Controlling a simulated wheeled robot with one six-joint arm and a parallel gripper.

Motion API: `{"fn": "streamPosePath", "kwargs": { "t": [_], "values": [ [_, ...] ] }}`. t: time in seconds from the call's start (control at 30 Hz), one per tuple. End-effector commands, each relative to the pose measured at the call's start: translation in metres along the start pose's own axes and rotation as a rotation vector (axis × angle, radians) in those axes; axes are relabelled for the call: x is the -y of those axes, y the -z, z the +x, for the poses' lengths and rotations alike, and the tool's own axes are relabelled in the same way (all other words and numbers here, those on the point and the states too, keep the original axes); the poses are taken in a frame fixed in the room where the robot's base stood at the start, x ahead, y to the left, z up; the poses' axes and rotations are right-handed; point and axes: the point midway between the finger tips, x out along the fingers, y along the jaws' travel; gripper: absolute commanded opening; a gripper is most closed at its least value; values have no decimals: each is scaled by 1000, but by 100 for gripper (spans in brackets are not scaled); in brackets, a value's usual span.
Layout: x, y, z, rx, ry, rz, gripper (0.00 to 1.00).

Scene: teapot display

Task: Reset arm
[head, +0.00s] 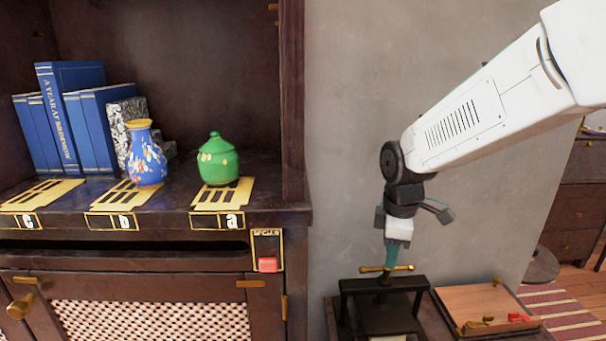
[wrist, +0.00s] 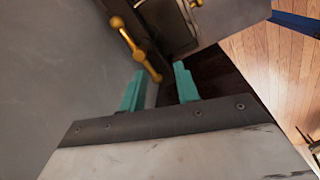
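My white arm reaches in from the upper right in the head view, with my gripper (head: 397,255) pointing down. Its teal fingers sit close above or beside a brass handle (head: 373,269) on a black frame (head: 417,285); contact cannot be told. In the wrist view my gripper (wrist: 160,76) has its two teal fingers apart, with no object visibly held between them. The brass handle (wrist: 126,37) shows there just beyond the left finger.
A wooden box (head: 480,305) with a red piece is right of the frame. On the shelf at left are a green teapot-like jar (head: 218,162), a blue floral vase (head: 146,160) and several blue books (head: 98,125). A red switch (head: 268,265) is on the cabinet.

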Motion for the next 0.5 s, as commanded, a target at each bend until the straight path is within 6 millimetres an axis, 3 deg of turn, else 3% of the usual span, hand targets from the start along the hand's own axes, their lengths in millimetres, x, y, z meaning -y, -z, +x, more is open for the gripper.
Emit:
{"fn": "streamPosePath", "kwargs": {
  "t": [0.13,0.5],
  "values": [
    [42,-24,-13,41,65,298,32],
    [167,-100,-71,101,97,1050,32]
  ]
}}
